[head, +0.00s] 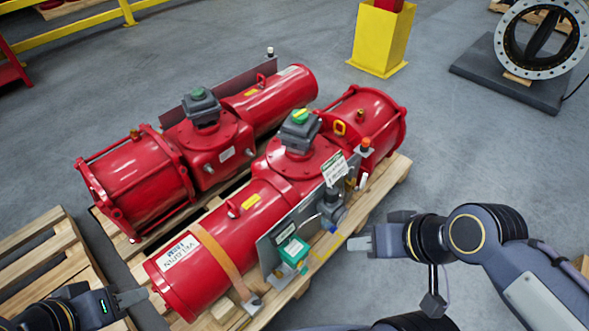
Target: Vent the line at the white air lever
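Two red valve actuators lie side by side on a pallet. The near actuator (225,255) carries a metal panel (272,243) with a green-topped box (293,251) and a grey regulator (332,208). A small white part (363,181) beside the fittings at the panel's right end may be the white air lever; it is too small to be sure. My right gripper (356,243) is in free view just right of the panel, below that white part and apart from it. My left gripper (142,296) is by the near actuator's lower left end. Neither visibly holds anything; finger gaps are unclear.
The far actuator (140,180) stands behind. A wooden pallet (40,250) lies at left, and the loaded pallet's edge (390,180) shows at right. A yellow post (380,40) and a flanged valve on a dark base (510,75) stand behind.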

